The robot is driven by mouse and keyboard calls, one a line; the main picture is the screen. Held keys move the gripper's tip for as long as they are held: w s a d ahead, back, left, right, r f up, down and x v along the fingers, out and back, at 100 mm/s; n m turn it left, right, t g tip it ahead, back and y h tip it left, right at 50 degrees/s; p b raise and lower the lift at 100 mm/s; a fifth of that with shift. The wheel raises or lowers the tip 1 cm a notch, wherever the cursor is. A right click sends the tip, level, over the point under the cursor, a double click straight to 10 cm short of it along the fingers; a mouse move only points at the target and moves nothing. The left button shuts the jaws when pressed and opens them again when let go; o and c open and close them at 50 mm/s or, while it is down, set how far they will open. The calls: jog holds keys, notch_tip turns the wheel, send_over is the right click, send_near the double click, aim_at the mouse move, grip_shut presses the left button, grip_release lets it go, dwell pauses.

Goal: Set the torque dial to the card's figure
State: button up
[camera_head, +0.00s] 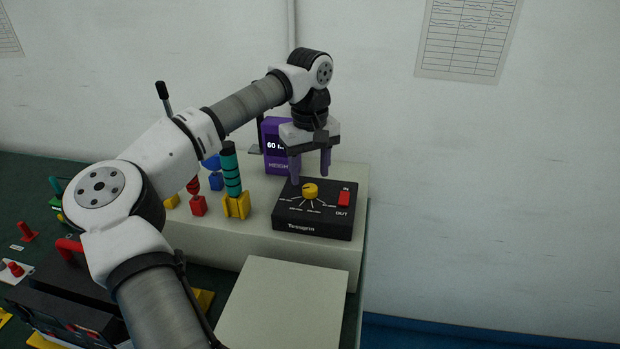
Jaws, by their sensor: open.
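The torque dial is a yellow knob (310,191) on a black box (314,222) with white scale marks fanned below it. The numbers on the scale are too small to read. A red switch (344,199) marked IN and OUT sits at the box's right. My gripper (310,178) points down just above and behind the knob, with its two purple fingers apart and nothing seen between them. I cannot tell whether a finger touches the knob. No card with a torque figure is readable.
The box stands on a pale raised shelf (258,243). A pale flat panel (285,305) in front is clear. A written sheet (467,38) hangs on the wall.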

aim_at(310, 187)
jog(key=shift+f, duration=1.85)
jog(key=c, duration=1)
jog(key=shift+o, duration=0.2)
jog(key=shift+n, duration=0.3)
jog(key=n+b, duration=0.1)
jog(key=n, duration=0.2)
jog(key=shift+n+b, duration=0.4)
jog(key=shift+n, duration=1.7)
